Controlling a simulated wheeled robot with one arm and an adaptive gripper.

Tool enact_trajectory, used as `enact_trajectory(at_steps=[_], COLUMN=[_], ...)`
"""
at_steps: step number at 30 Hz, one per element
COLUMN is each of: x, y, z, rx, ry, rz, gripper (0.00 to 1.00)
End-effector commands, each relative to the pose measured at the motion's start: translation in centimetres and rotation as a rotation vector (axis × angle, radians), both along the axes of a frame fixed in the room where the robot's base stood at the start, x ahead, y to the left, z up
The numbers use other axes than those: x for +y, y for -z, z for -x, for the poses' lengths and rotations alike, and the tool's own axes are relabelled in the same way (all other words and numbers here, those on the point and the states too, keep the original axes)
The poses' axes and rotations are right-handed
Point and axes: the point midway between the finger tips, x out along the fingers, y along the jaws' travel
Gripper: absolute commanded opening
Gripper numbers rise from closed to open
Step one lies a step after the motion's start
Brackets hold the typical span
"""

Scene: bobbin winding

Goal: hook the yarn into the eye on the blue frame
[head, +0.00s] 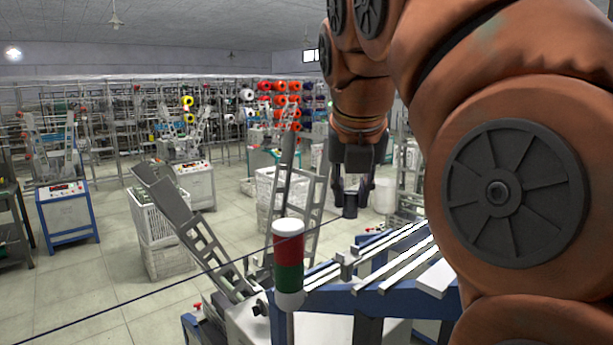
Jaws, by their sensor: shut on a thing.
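The yarn (150,290) is a thin dark-blue line. It rises from the lower left corner, passes by the signal lamp, and runs up right towards my gripper (350,202). My gripper points down in the upper middle, beyond the blue frame (400,300) in the picture. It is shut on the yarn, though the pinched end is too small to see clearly. The blue frame stands at lower right with pale slanted rails on top. I cannot make out the eye on it. My arm covers the frame's right side.
A red, green and white signal lamp (288,262) stands at the frame's left end. Grey ladder-like arms (200,235) rise behind it. White crates (160,240) and a blue-framed machine (68,212) stand to the left. Open floor (100,275) lies between them.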

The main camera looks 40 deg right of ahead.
Motion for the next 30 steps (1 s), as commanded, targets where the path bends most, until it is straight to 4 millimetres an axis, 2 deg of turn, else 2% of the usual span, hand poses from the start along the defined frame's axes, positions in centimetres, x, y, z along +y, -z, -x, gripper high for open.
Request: enact_trajectory(at_steps=[8, 11, 30], x=[-0.1, 0.0, -0.1], y=[3.7, 3.1, 3.1], z=[0.0, 0.0, -0.1], rx=[0.000, 0.000, 0.000], ry=[0.003, 0.001, 0.001], rz=[-0.001, 0.000, 0.000], gripper=[0.00, 0.00, 0.00])
